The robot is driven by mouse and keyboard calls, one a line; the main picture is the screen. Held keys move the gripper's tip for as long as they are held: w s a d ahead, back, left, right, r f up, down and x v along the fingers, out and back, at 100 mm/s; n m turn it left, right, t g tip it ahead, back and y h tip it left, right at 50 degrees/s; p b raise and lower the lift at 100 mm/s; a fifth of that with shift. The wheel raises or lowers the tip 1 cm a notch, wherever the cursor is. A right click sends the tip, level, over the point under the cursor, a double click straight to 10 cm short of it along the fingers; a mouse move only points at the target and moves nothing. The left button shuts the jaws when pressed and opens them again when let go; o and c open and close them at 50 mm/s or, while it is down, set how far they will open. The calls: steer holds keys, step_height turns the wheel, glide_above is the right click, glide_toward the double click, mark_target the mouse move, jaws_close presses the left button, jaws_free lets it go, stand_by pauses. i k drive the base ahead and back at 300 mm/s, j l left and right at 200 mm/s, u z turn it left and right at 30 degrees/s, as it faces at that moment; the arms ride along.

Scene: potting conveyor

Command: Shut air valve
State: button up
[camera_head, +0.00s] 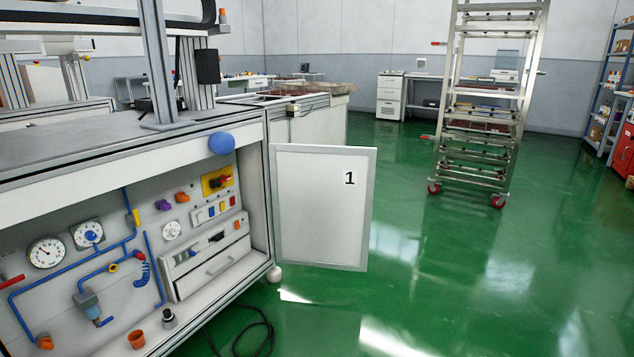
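Blue air pipes (127,240) run across the back panel of an open cabinet under the conveyor bench at left. A red lever (12,281) lies about level along the pipe at the left picture edge and is partly cut off; it looks like a valve handle. A yellow fitting (113,268) and a yellow-and-blue part (134,217) also sit on the pipes. I cannot tell for certain which part is the air valve. Two round gauges (47,252) (88,234) are above the pipes, and a filter bowl (88,304) hangs below. My gripper is not in view.
The white cabinet door (322,207) marked 1 stands swung open to the right. A black cable (258,335) lies on the floor below the cabinet. A wheeled metal rack (487,110) stands farther back. The green floor (470,280) at right is clear.

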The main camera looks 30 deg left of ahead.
mark_target(136, 221)
steer(key=i+j+u, duration=0.1)
steer(key=i+u, duration=0.35)
steer(key=i+l+u, duration=0.1)
steer(key=i+u, duration=0.3)
steer(key=i+l+u, duration=0.2)
steer(key=i+u, duration=0.25)
steer(key=u, duration=0.65)
steer(key=i+l, duration=0.05)
